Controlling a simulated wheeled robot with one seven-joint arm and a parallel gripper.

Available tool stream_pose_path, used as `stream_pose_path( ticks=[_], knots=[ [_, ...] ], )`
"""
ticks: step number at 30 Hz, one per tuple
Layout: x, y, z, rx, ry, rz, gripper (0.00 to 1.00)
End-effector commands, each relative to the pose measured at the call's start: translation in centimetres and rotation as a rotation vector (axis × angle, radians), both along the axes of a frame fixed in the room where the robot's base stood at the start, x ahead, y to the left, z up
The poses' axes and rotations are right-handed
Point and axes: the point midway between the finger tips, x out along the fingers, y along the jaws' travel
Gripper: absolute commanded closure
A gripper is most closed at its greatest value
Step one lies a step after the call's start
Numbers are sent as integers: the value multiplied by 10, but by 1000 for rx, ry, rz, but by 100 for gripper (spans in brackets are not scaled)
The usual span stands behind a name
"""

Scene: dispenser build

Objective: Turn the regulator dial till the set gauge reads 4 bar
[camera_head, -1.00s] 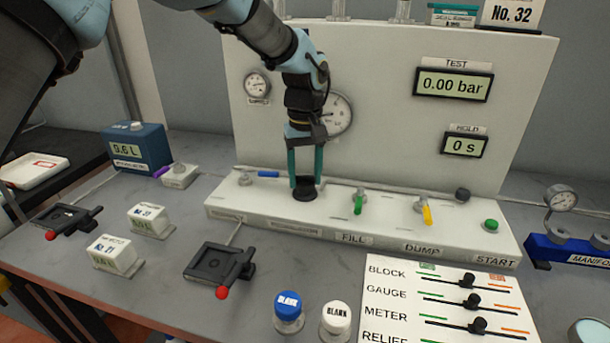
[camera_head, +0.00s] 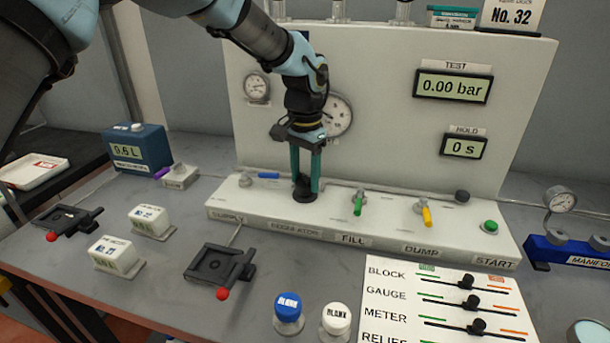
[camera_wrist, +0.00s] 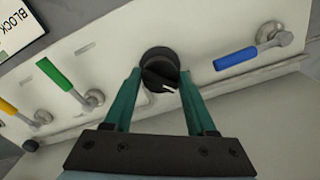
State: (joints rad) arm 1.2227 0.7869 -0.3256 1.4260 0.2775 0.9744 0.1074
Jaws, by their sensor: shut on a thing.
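The regulator dial (camera_head: 304,194) is a black round knob on the white front ledge, above the REGULATOR label. My gripper (camera_head: 305,187) points down at it, with its teal fingers on either side of the knob. In the wrist view the dial (camera_wrist: 160,68) sits between the fingertips of my gripper (camera_wrist: 160,78), and a white pointer mark shows on its face. A large round gauge (camera_head: 339,115) on the upright panel is partly hidden behind my wrist. Its needle reading is too small to tell. A smaller gauge (camera_head: 257,87) is at its left.
A blue lever (camera_head: 268,175) is left of the dial; a green lever (camera_head: 358,205) and a yellow lever (camera_head: 426,216) are to its right. The TEST display (camera_head: 452,87) reads 0.00 bar. Blocks and capped jars stand on the bench in front.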

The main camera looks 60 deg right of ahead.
Motion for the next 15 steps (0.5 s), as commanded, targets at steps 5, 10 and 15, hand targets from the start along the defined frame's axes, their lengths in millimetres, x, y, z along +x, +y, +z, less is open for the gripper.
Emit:
stream_pose_path(
  ticks=[5,10,15],
  knots=[
    [1,0,1,-2,-1,-167,99],
    [0,0,1,-2,0,-325,99],
    [0,0,1,-2,0,-464,99]
  ],
)
